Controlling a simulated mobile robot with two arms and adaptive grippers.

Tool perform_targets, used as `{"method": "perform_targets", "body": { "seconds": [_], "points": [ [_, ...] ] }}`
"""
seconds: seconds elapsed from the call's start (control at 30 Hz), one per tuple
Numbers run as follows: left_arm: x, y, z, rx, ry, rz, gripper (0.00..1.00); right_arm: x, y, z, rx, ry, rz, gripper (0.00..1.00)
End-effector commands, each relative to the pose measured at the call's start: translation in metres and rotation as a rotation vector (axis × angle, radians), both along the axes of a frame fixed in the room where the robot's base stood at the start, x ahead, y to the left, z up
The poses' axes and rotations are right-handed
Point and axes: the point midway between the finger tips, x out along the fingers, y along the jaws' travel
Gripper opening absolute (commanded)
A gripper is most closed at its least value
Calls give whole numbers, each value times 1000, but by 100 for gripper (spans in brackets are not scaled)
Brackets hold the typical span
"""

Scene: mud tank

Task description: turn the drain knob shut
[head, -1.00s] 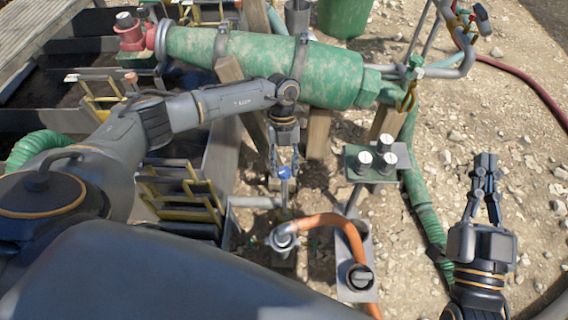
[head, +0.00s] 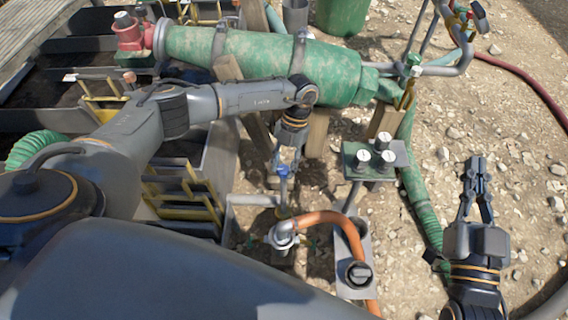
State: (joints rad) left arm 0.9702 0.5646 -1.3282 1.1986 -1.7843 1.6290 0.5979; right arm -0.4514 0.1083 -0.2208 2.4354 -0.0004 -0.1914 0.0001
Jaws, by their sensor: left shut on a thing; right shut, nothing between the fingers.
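A small blue knob (head: 283,171) tops an upright grey stem in the middle of the head view, above the elbow of an orange hose. I take it for the drain knob; no label shows. My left gripper (head: 285,163) points down over it, fingers on either side, shut on it. The fingers partly cover the knob, so its turned angle cannot be read. My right gripper (head: 477,160) is shut and empty, over the gravel at the right, well apart from the knob.
The orange hose (head: 334,218) bends beside the stem to a grey plate with a black round fitting (head: 358,273). A green box with white dials (head: 370,157) stands right of the knob. A large green cylinder (head: 265,65) lies behind. Open gravel is at right.

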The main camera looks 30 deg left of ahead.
Motion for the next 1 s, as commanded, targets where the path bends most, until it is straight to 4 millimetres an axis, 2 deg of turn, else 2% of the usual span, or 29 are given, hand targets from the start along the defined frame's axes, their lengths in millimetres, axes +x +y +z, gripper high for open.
{"method": "perform_targets", "body": {
  "seconds": [0.37, 0.4, 0.5, 0.83, 1.0],
  "points": [
    [1, 1, 0, 2, -4, -5, 5, 0, 0, 0, 0, -1, 0, 0],
    [1, 1, 0, 2, -4, -5, 40, 0, 0, 0, 0, -1, 0, 0],
    [1, 1, 0, 1, -3, -5, 59, 0, 0, 0, 0, -2, 0, 0],
    [1, 0, 2, 0, -2, -4, 59, 0, 0, 1, 0, -4, 2, 0],
    [10, 0, 20, 0, -5, -3, 59, 0, 0, 1, -1, -3, 2, 0]
  ]
}}
